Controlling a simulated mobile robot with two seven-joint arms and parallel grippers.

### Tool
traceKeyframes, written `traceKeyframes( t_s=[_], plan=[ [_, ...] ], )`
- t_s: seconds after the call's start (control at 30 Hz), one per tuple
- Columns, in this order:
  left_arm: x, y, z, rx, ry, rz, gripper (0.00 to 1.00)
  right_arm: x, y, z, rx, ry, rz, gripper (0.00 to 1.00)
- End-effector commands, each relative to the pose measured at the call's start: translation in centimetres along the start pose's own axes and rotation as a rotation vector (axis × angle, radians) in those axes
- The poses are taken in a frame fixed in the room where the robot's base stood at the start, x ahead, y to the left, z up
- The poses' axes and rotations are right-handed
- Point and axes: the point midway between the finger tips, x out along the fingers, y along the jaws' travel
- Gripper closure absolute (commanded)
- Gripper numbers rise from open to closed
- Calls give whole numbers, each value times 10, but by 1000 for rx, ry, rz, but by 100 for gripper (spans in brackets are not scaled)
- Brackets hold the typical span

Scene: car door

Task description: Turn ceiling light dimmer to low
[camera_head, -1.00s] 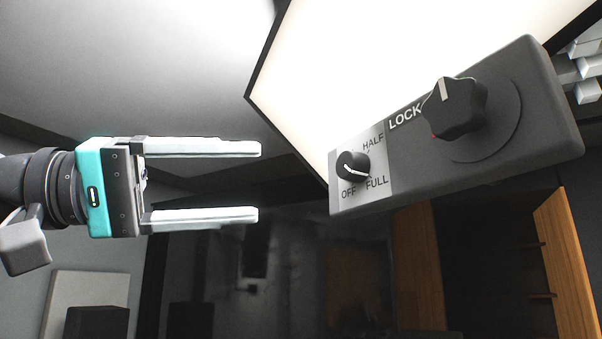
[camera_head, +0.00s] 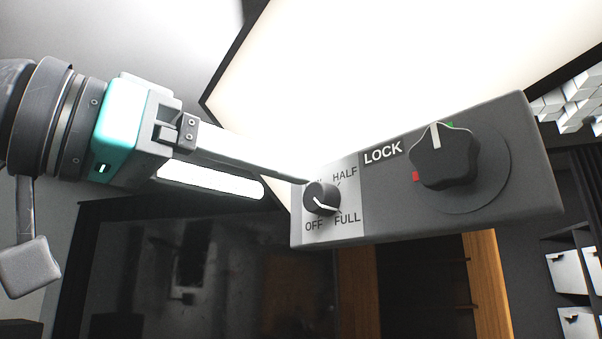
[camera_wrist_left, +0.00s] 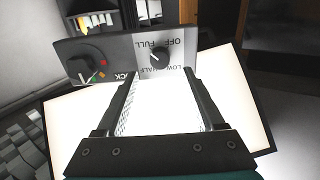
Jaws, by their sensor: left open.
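The dimmer is a small black knob (camera_head: 321,198) on a light label plate at the left end of a grey panel (camera_head: 400,220). Its white pointer line aims at FULL. HALF and OFF are readable in the head view; LOW is mostly covered there. My left gripper (camera_head: 284,184) is open and empty, its fingertips just left of the knob. The upper fingertip overlaps the plate in the head view; contact cannot be told. In the left wrist view, the knob (camera_wrist_left: 158,56) sits between and just beyond the fingertips (camera_wrist_left: 161,72). My right gripper is not in view.
A larger black LOCK knob (camera_head: 443,160) with red and green marks is on the panel's right half. A bright ceiling light panel (camera_head: 380,70) lies behind and above. Shelves with white boxes (camera_head: 568,270) stand far right.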

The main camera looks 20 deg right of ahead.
Motion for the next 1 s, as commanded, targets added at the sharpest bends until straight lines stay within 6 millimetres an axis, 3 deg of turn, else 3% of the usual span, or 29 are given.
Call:
traceKeyframes(
  t_s=[0.1,0.3,0.7,1.0],
  plan=[
    [24,1,-2,-3,-2,4,30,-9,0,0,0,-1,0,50],
    [47,0,-1,-4,0,3,30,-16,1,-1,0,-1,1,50],
    [54,0,0,-2,0,1,31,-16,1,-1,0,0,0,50],
    [53,0,0,-2,1,0,65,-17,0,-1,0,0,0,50]
  ],
)
